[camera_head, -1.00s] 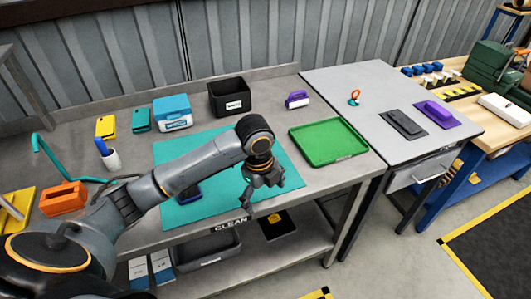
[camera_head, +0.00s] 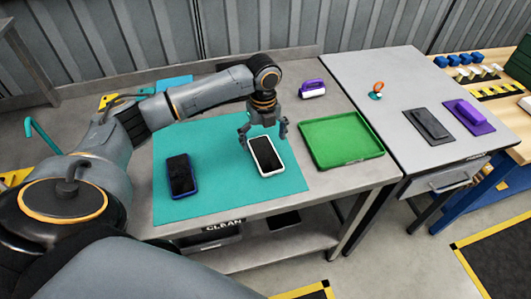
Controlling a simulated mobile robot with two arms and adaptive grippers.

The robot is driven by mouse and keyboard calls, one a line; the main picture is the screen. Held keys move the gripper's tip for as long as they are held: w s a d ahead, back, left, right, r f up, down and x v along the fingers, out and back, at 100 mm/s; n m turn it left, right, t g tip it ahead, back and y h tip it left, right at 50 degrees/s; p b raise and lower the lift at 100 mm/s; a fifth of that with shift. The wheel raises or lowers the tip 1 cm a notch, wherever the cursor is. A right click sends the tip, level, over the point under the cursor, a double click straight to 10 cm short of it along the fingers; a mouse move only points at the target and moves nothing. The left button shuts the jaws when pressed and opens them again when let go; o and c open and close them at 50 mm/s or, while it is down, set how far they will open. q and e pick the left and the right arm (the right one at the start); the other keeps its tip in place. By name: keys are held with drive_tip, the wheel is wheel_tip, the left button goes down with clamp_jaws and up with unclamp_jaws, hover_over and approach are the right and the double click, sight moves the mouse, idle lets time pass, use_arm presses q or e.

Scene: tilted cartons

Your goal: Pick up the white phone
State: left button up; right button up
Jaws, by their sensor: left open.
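The white phone (camera_head: 267,157) lies flat on the teal mat (camera_head: 216,205), with its dark screen facing up. My left gripper (camera_head: 263,138) is open, with its fingers pointing down around the far end of the white phone. Whether the fingers touch the phone cannot be told. A second phone, dark with a blue edge (camera_head: 181,175), lies on the mat to the left. My right gripper does not show.
A green tray (camera_head: 341,139) stands right of the mat. A purple-and-white brush (camera_head: 313,88) stands behind it. The grey table to the right bears a dark pad (camera_head: 429,126) and a purple block (camera_head: 469,115). The mat's front is clear.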

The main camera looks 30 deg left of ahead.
sight(265, 154)
use_arm(q)
drive_tip(key=shift+d+f+p, duration=0.1)
drive_tip(key=shift+f+p, duration=0.3)
drive_tip(key=shift+f, duration=0.2)
drive_tip(key=f, duration=0.1)
drive_tip(key=f+p, duration=0.1)
drive_tip(key=shift+w+f, duration=0.2)
drive_tip(key=shift+f, duration=0.15)
drive_tip(key=shift+w+f, duration=0.1)
drive_tip(key=shift+f, duration=0.6)
drive_tip(key=c, duration=1.3)
drive_tip(key=shift+c, duration=0.4)
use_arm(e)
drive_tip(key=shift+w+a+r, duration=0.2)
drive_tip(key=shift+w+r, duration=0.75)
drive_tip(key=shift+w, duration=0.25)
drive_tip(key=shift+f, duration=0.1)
